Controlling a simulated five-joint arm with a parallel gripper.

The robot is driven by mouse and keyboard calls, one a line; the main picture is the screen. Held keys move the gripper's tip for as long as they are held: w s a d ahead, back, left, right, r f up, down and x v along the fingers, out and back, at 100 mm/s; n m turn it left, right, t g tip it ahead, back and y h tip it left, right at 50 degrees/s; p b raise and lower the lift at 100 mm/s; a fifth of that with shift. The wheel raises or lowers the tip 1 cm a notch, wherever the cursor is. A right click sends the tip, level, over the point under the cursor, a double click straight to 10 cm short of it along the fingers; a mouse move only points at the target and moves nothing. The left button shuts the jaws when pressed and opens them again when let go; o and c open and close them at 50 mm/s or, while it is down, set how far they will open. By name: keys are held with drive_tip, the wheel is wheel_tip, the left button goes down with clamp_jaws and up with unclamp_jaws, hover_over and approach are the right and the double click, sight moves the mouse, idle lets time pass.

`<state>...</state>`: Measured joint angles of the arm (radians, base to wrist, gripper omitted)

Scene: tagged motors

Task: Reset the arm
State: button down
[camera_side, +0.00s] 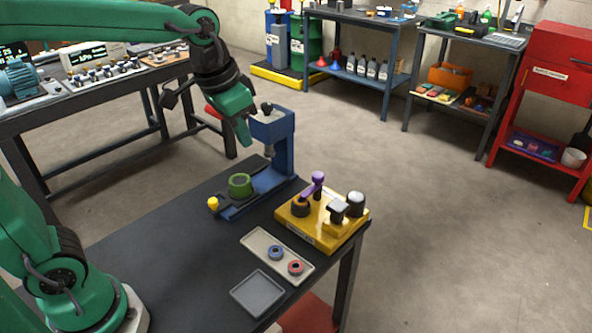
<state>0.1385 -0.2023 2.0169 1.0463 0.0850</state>
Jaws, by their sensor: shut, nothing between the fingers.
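My arm is green and reaches in from the left over the dark work table (165,262). My gripper (243,138) is at the end of it, pointing down, shut and empty. It hangs in the air in front of or beside the top of a blue press (284,160). I cannot tell whether it touches the press. A green ring-shaped part (240,187) sits on the press base. A yellow knob (213,203) is at the base's left end.
A yellow fixture (318,238) with a purple lever stands at the table's right edge. In front lie a beige tray (262,242) with a blue-ringed part (276,253) and a red-ringed part (295,268), and an empty grey tray (257,293). The table's left middle is clear.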

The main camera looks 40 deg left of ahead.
drive_tip(key=s+a+f+n+t, duration=0.2)
drive_tip(key=s+a, duration=0.3)
drive_tip(key=s, duration=0.7)
drive_tip(key=shift+s+f+n, duration=0.25)
drive_tip(key=shift+f+n, duration=0.05)
drive_tip(key=shift+f, duration=0.35)
